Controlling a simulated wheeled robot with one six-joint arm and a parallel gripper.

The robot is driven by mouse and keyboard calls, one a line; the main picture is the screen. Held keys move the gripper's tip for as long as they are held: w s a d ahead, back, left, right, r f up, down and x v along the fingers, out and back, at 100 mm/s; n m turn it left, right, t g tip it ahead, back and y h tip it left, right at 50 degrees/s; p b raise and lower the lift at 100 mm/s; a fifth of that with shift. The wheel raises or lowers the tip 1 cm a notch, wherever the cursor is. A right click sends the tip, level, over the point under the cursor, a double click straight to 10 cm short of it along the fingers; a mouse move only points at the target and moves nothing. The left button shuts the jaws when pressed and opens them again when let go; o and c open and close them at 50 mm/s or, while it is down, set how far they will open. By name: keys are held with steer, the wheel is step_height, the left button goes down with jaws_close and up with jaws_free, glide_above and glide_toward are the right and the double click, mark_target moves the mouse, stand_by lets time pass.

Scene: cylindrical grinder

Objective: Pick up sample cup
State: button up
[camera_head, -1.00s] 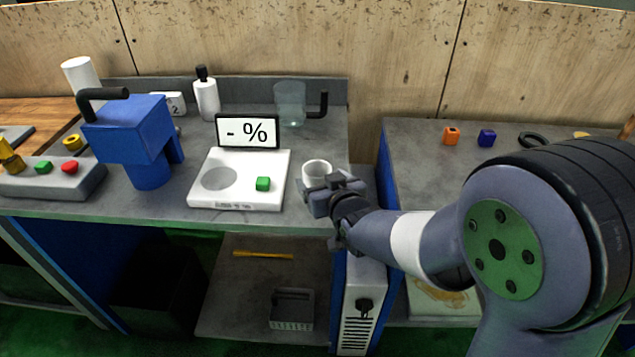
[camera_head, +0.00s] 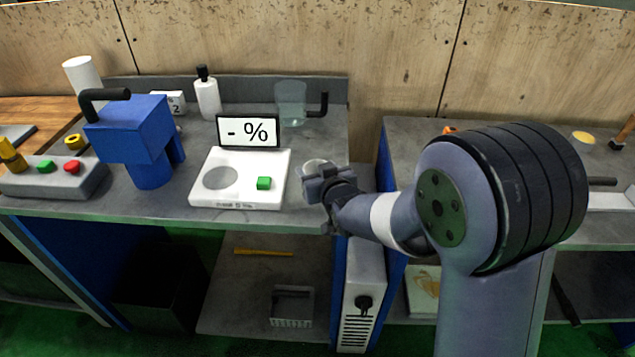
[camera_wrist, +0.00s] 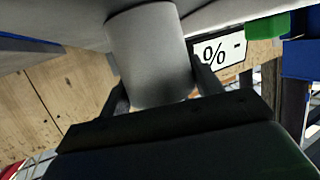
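The white sample cup (camera_head: 313,164) stands on the grey table, just right of the scale, partly hidden behind my gripper. My gripper (camera_head: 322,174) is at the cup in the head view. In the wrist view the cup (camera_wrist: 150,50) fills the upper middle and its lower part sits between the two dark fingers of my gripper (camera_wrist: 163,92). The fingers are spread to either side of the cup. I see no clear grip, though contact is hard to judge.
The white scale (camera_head: 240,195) with a green button (camera_head: 264,183) and its % display (camera_head: 248,131) are close on the left. A clear beaker (camera_head: 291,103) and a white bottle (camera_head: 207,97) stand behind. A blue machine (camera_head: 130,130) is farther left.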

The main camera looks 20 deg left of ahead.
steer(key=c, duration=0.6)
steer(key=shift+c, duration=0.2)
